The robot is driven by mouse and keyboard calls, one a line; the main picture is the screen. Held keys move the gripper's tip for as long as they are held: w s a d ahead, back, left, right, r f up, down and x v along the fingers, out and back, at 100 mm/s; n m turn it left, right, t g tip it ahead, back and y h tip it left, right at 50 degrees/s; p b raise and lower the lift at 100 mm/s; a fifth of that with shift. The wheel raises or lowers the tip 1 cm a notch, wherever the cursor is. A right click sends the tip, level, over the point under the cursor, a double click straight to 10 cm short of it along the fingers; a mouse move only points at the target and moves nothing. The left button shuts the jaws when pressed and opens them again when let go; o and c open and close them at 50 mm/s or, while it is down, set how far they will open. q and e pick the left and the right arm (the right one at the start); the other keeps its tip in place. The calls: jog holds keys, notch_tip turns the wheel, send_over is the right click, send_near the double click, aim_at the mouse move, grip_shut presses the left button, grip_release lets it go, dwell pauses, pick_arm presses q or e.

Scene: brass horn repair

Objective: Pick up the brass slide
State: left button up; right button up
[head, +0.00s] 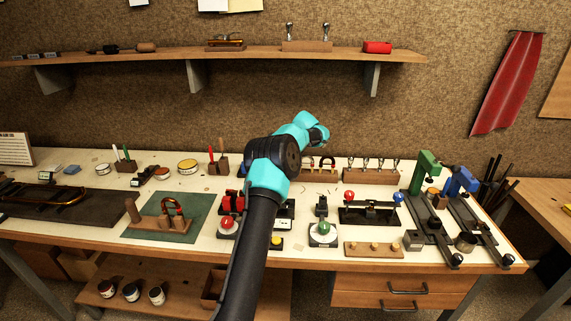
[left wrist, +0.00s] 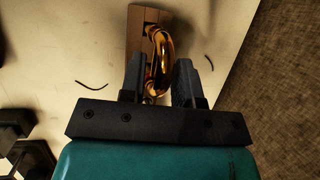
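The brass slide (left wrist: 160,62) is a shiny gold curved tube on a narrow wooden block (left wrist: 137,28) in the left wrist view. My left gripper (left wrist: 161,66) is open, with one dark finger on each side of the slide. The left finger is close to the tube and a gap shows at the right finger; I cannot tell whether either touches. In the head view my left gripper (head: 319,138) is over the back of the bench, its fingertips hard to make out. Curved brass pieces (head: 328,162) show on a wooden rack just below it. My right gripper is not in view.
A wooden block with several upright metal pieces (head: 372,175) stands right of the rack. Green and blue clamps (head: 427,172) stand farther right. A green mat (head: 190,232) with a wooden holder lies left. A shelf (head: 270,53) runs along the wall above.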

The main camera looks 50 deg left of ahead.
pick_arm(q)
grip_shut()
jog(key=shift+r, duration=0.1)
jog(key=shift+r, duration=1.75)
jog(key=s+d+r, duration=0.1)
jog(key=s+d, duration=0.9)
jog(key=d, duration=0.2)
jog(key=shift+s+r, duration=0.15)
jog(key=shift+s, duration=0.2)
jog(key=shift+r, duration=2.55)
